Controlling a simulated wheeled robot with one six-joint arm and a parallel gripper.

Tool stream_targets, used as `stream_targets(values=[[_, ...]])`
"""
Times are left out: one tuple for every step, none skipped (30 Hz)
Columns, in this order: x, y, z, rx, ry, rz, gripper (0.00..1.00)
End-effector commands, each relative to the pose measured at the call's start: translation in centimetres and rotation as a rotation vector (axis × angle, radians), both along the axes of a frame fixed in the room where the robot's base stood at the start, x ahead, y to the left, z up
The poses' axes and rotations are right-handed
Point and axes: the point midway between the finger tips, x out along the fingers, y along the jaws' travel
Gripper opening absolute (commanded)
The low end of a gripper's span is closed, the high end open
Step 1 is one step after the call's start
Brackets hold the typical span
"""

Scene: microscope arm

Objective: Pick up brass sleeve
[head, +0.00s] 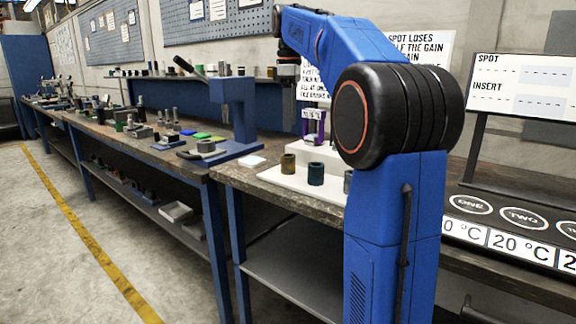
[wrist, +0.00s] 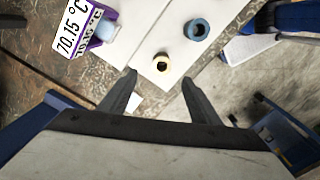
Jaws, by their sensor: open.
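The brass sleeve (head: 287,166) stands upright at the left end of a white plate (head: 300,180) on the workbench. My fingers are not clear in the head view.
A purple-framed unit (wrist: 88,32) reading 70.15 °C is left of the sleeve in the wrist view. A blue press-like stand (head: 233,105) is on the bench. A display (head: 522,88) stands at right.

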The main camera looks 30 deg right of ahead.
Motion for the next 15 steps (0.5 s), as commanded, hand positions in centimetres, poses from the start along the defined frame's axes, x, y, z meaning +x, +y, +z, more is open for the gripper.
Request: stream_targets(values=[[-0.1,0.0,-0.9,0.001,0.002,0.000,0.57],[-0.1,0.0,-1.5,0.001,0.003,0.000,0.57],[-0.1,0.0,-2.2,0.001,0.002,0.000,0.57],[-0.1,0.1,-2.7,0.001,0.003,0.000,0.57],[-0.1,0.0,-3.2,0.001,0.002,0.000,0.57],[-0.1,0.0,-3.9,0.001,0.002,0.000,0.57],[-0.1,0.1,-4.4,0.001,0.002,0.000,0.57],[-0.1,0.1,-4.9,0.001,0.001,0.000,0.57],[-0.1,0.1,-5.4,0.001,0.001,-0.001,0.57],[-0.1,0.1,-5.8,0.001,0.001,-0.001,0.57],[0.0,0.0,-6.2,0.001,0.001,-0.001,0.57],[0.0,0.0,-6.6,0.000,0.000,-0.001,0.57],[0.0,0.1,-6.8,0.000,0.000,-0.001,0.57],[0.0,0.1,-7.0,0.001,0.001,-0.001,0.57],[0.0,0.0,-7.2,0.000,0.000,-0.001,0.57]])
